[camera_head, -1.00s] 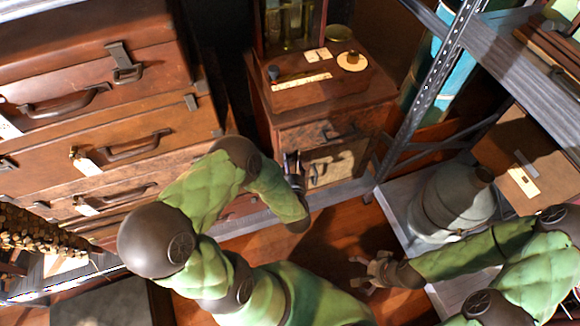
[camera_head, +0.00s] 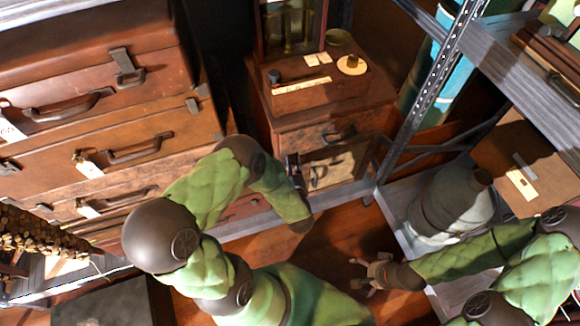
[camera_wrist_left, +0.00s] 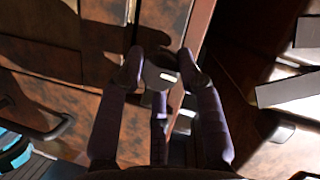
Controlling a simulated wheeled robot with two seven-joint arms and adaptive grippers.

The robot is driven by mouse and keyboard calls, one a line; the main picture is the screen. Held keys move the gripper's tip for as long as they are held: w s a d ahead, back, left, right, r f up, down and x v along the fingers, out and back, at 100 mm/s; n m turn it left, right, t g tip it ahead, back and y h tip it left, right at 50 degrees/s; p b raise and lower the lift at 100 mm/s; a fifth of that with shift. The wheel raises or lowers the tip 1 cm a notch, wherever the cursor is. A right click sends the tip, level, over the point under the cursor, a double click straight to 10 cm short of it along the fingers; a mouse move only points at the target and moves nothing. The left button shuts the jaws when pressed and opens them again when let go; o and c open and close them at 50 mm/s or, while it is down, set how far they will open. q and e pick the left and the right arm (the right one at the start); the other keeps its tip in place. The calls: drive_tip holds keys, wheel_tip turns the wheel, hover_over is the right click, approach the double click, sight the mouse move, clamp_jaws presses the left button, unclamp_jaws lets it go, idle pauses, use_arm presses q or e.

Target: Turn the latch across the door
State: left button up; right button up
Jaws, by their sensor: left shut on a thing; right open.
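A small brown wooden cabinet (camera_head: 290,110) stands at the back, with a lower door that has a pale panel (camera_head: 340,165) and a dark handle (camera_head: 318,176). My left gripper (camera_head: 293,165) is at the left edge of this door. In the left wrist view my left gripper (camera_wrist_left: 160,70) has its fingertips closed on a small dark grey piece, which seems to be the latch (camera_wrist_left: 160,79). The fingers hide part of it, so its exact angle is unclear. My right gripper (camera_head: 372,272) is open and empty over the floor, away from the cabinet.
Stacked brown suitcases (camera_head: 100,95) fill the left side. A metal shelf frame (camera_head: 435,90) rises right of the cabinet, with a grey metal can (camera_head: 450,205) on its lower shelf. Bare wooden floor (camera_head: 335,235) lies in front of the cabinet.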

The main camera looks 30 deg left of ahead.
use_arm(q)
drive_tip(key=shift+s+d+f+m+g+y+p, duration=0.15)
drive_tip(key=shift+m+g+y+p, duration=0.7)
drive_tip(key=shift+m, duration=1.1)
drive_tip(key=shift+w+f+m+g+y+p, duration=0.15)
drive_tip(key=shift+m+g+y+p, duration=0.75)
drive_tip(key=shift+m, duration=1.1)
drive_tip(key=shift+s+d+f+m+g+y+p, duration=0.15)
drive_tip(key=shift+m+g+y+p, duration=0.7)
drive_tip(key=shift+m, duration=1.1)
drive_tip(key=o, duration=1)
drive_tip(key=shift+o, duration=0.6)
drive_tip(key=shift+a+r, duration=0.1)
drive_tip(key=shift+r, duration=0.05)
drive_tip(key=v, duration=0.8)
